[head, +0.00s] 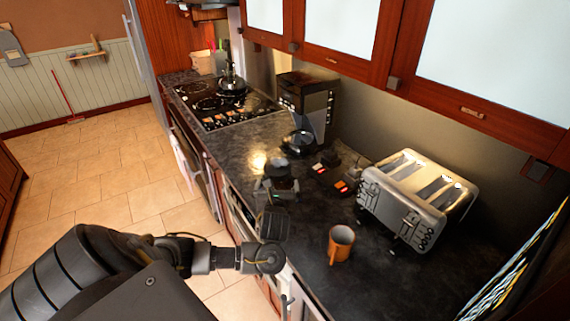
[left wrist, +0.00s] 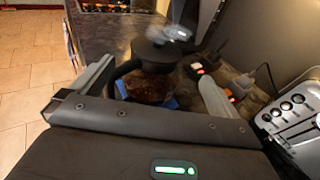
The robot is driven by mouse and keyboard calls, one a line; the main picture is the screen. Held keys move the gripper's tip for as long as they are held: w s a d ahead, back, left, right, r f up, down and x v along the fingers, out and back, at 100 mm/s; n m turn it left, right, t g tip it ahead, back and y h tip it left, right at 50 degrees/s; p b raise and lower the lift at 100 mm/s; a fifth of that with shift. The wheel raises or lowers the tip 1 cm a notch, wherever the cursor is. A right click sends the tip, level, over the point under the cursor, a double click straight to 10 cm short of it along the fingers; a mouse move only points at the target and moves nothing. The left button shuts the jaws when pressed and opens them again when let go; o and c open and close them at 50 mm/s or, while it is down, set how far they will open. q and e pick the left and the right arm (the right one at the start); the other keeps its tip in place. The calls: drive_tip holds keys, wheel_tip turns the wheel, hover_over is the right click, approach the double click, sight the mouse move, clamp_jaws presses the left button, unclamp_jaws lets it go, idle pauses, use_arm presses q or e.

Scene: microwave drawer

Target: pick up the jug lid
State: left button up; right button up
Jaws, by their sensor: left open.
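The jug lid (left wrist: 155,52) is a black round cap on a dark jug (left wrist: 150,88) in the left wrist view. In the head view the dark lid (head: 278,167) shows small on the counter, partly hidden by my gripper. My left gripper (head: 279,182) is open there. In the left wrist view its fingers (left wrist: 157,78) stand to either side of the jug, below the lid in the picture. I cannot tell whether a finger touches it. My right gripper is not in view.
A silver toaster (head: 415,200) and an orange mug (head: 341,245) stand on the dark counter (head: 310,222) to the right. Small red-lit items (head: 345,183) lie near the toaster. A black appliance (head: 306,97) and the stove (head: 215,105) are farther back.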

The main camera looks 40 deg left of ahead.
sight(277, 167)
use_arm(q)
drive_tip(key=x, duration=0.5)
drive_tip(key=shift+s+a+r+b, duration=0.1)
drive_tip(key=shift+s+a+b, duration=0.1)
drive_tip(key=shift+a+b, duration=0.1)
drive_tip(key=shift+w, duration=0.2)
drive_tip(key=shift+w+a, duration=0.35)
drive_tip(key=shift+w, duration=0.05)
drive_tip(key=p+x, duration=0.1)
drive_tip(key=x, duration=0.2)
drive_tip(key=shift+w+a, duration=0.15)
drive_tip(key=shift+a, duration=0.05)
drive_tip(key=shift+w+a+f, duration=0.2)
drive_tip(key=shift+w+f, duration=0.05)
drive_tip(key=shift+w, duration=0.05)
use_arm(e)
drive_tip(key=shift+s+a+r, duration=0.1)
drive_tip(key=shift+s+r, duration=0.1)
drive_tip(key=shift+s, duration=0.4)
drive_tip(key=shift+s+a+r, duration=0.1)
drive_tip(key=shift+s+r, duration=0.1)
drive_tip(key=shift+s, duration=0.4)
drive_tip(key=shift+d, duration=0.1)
